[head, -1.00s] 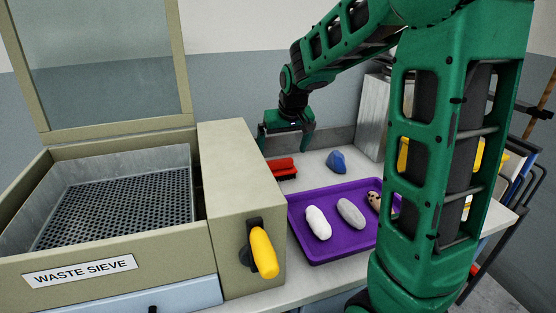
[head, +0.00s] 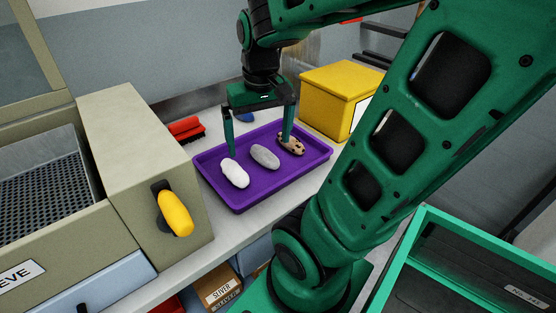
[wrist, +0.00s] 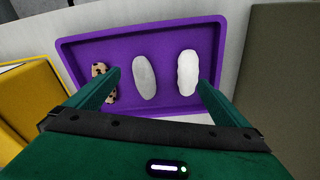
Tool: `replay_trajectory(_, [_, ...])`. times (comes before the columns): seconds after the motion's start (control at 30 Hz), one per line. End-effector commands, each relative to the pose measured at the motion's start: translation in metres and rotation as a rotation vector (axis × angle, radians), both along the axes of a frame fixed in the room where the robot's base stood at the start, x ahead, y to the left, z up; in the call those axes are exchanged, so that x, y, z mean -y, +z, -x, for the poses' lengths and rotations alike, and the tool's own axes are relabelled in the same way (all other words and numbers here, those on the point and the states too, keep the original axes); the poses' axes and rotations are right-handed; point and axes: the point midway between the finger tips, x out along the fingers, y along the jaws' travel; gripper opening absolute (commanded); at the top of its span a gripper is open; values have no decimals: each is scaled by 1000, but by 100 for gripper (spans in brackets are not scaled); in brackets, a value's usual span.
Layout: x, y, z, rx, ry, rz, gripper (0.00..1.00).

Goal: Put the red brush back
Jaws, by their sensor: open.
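The red brush (head: 186,129) lies on the bench in the head view, behind the waste sieve's side housing and left of the purple tray. It has dark bristles underneath. It is not in the wrist view. My gripper (head: 259,152) is open and empty above the purple tray (head: 238,203), to the right of the brush. In the wrist view my gripper (wrist: 158,82) has its fingers spread on either side of the grey roll (wrist: 144,76) and the white roll (wrist: 187,71). The speckled roll (wrist: 104,83) is partly hidden behind one finger.
A yellow box (head: 325,98) stands right of the tray. The waste sieve (head: 98,228) with a yellow handle (head: 175,213) is at the left. A green-rimmed crate (head: 440,270) is at the lower right.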

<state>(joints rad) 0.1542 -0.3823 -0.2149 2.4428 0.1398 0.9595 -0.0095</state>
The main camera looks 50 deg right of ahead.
Motion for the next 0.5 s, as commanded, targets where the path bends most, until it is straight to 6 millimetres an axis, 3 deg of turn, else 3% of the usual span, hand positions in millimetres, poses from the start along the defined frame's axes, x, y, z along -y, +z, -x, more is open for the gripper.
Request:
replay_trajectory(0.03, [-2, -5, 25, -21, -27, -14, 100])
replay_trajectory(0.1, [-7, -12, 51, -52, -53, -29, 100])
replay_trajectory(0.2, [-12, -18, 75, -79, -77, -45, 100])
replay_trajectory(0.3, [-14, -21, 85, -92, -87, -52, 100])
replay_trajectory(0.5, [-15, -21, 86, -93, -89, -53, 100])
